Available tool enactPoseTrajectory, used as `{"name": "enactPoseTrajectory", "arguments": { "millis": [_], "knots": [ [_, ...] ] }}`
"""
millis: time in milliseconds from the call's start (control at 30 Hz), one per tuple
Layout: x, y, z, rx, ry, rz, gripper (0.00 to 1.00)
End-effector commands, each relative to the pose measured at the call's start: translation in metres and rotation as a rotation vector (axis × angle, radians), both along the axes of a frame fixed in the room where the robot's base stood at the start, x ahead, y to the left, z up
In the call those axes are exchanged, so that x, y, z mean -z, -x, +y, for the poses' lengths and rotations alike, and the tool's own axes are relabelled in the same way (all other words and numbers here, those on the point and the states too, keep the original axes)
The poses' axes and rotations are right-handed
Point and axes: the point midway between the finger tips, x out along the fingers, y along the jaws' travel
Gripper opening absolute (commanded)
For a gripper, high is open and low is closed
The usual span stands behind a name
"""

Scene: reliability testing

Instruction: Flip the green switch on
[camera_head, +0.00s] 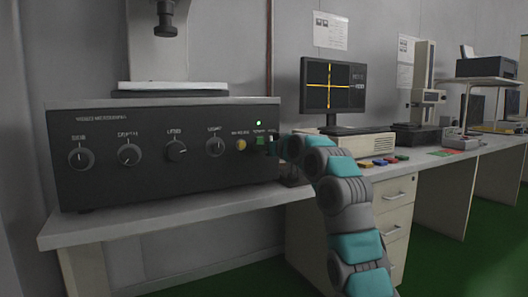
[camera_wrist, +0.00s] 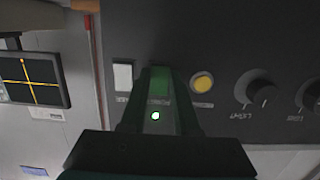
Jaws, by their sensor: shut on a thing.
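The green switch (camera_head: 260,140) is on the front of the black control box (camera_head: 200,185), near its right end. In the wrist view, which is upside down, the green switch (camera_wrist: 159,84) shows between the dark fingers of my gripper (camera_wrist: 160,100). The fingers are shut on it. A small green light (camera_wrist: 155,115) beside the switch is lit; it also shows in the head view (camera_head: 258,123). In the head view my gripper (camera_head: 276,147) is at the box's right end, partly hidden by my arm.
A yellow button (camera_wrist: 203,82) and a white switch (camera_wrist: 123,77) flank the green switch. Several round knobs line the box. A monitor (camera_head: 333,87) and small coloured items stand farther right on the bench.

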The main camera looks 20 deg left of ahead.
Motion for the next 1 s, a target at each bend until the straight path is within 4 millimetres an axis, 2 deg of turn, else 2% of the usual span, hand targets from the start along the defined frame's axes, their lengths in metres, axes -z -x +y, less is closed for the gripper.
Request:
{"name": "enactPoseTrajectory", "arguments": {
  "millis": [67,100,200,667,833,1000],
  "knots": [
    [0.0,0.0,0.0,0.0,0.0,0.0,0.0],
    [0.0,0.0,0.0,0.0,0.0,0.0,0.32],
    [0.0,0.0,0.0,0.0,0.0,0.0,0.42],
    [-0.002,0.006,-0.007,-0.001,-0.001,-0.001,0.42],
    [-0.002,0.016,-0.02,0.0,0.0,0.0,0.42],
    [-0.004,0.036,-0.046,0.003,0.0,0.0,0.42]
  ]
}}
